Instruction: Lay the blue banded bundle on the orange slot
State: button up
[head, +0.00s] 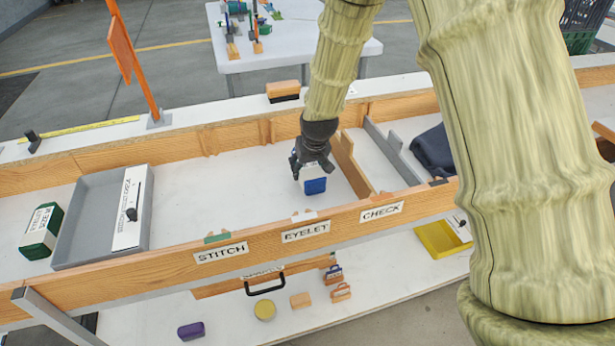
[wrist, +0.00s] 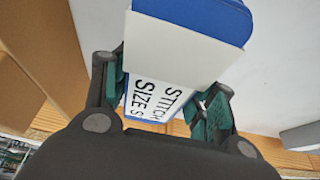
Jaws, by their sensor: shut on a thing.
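The blue banded bundle (head: 315,186) is in my gripper (head: 310,170) in the head view, over the white floor of the wooden trough behind the EYELET label. Whether it touches the floor I cannot tell. In the wrist view the bundle (wrist: 205,15) has a white band reading "STITCH SIZE S". My gripper (wrist: 165,95) is shut on it, with a green pad at each side.
A grey tray (head: 80,220) and a green banded bundle (head: 42,232) lie at the trough's left. A wooden divider (head: 352,165) and a grey divider (head: 392,150) stand right of my gripper. A dark cloth (head: 435,150) lies beyond. The floor left of my gripper is clear.

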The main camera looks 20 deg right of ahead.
jog(key=shift+f, duration=2)
jog(key=shift+r, duration=0.1)
jog(key=o, duration=1.2)
jog(key=shift+v, duration=6)
jog(key=shift+s, duration=0.1)
